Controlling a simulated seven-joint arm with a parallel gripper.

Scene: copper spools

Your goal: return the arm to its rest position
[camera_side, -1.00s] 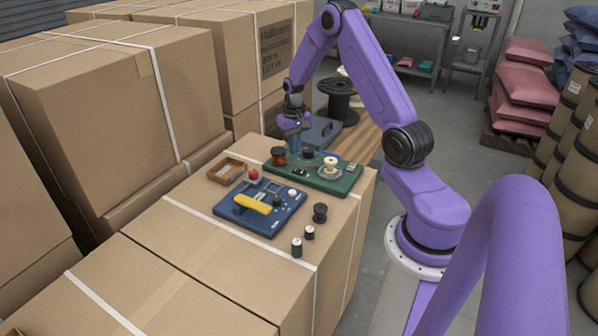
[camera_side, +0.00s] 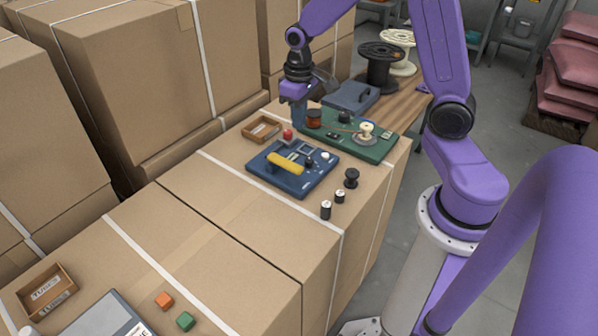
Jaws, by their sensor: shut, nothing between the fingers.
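My gripper (camera_side: 298,118), with blue-grey fingers below a purple wrist, points down at the left end of the green board (camera_side: 372,152). It is shut and empty. A copper-coloured spool (camera_side: 315,119) stands on the board just right of the fingers. A gap between fingertips and board cannot be judged from this angle. A pale spool (camera_side: 366,130) stands on a round base at the board's right side, and a small black part (camera_side: 344,117) sits at its back.
In front lie a blue board (camera_side: 312,181) with a yellow bar (camera_side: 286,164), and small black spools (camera_side: 351,178). A wooden tray (camera_side: 262,129) and red knob (camera_side: 288,134) are to the left. A blue-grey case (camera_side: 351,96) and large black reel (camera_side: 381,66) stand behind. Tall cartons (camera_side: 120,90) rise at left.

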